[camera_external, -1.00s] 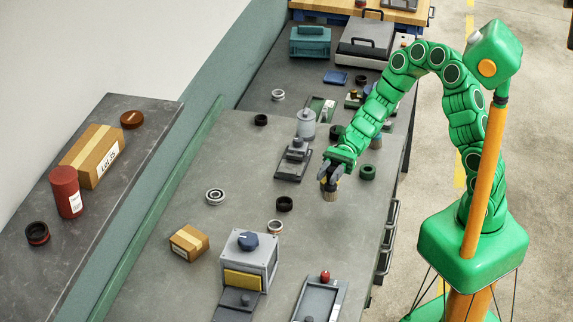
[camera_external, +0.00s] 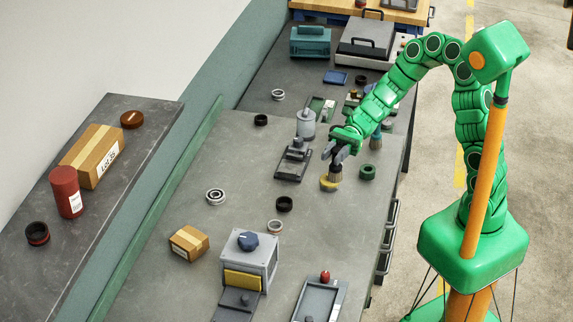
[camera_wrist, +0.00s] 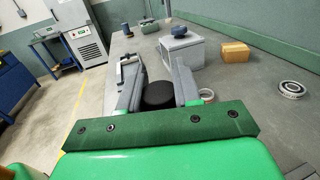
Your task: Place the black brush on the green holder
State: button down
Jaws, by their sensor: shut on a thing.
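The black brush (camera_external: 336,174), with a dark top and tan bristles, is in my gripper (camera_external: 337,160) at the right side of the bench. In the wrist view its round black top (camera_wrist: 158,95) sits between the two fingers of my gripper (camera_wrist: 157,88). The fingers are shut on it. The green holder (camera_external: 367,172) is a small dark green ring on the bench, just right of the brush and apart from it. I cannot make out the green holder in the wrist view.
A yellow ring (camera_external: 329,184) lies just below the brush in the picture. A blue-topped brush (camera_external: 375,142) stands behind the green holder. A grey clamp-like device (camera_external: 293,161) is to the left. A black ring (camera_external: 284,204) lies nearer the camera.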

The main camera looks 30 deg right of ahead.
jog(key=w+d+r+m+t+y, duration=0.1)
jog(key=w+d+m+t, duration=0.15)
jog(key=d, duration=0.65)
jog(key=w+d+m+t+y, duration=0.1)
jog(key=w+d+t, duration=0.25)
jog(key=d, duration=0.45)
notch_tip(320, 180, down, 8)
jog(key=shift+w+g, duration=0.3)
jog(key=shift+w, duration=0.1)
jog(key=shift+d+f, duration=0.1)
jog(key=c, duration=0.8)
grip_release()
jog(key=d, duration=0.4)
jog(key=w+d, duration=0.1)
jog(key=d, duration=0.3)
jog(key=w+d, duration=0.1)
jog(key=d, duration=0.2)
jog(key=shift+w+d, duration=0.15)
jog(key=shift+d, duration=0.25)
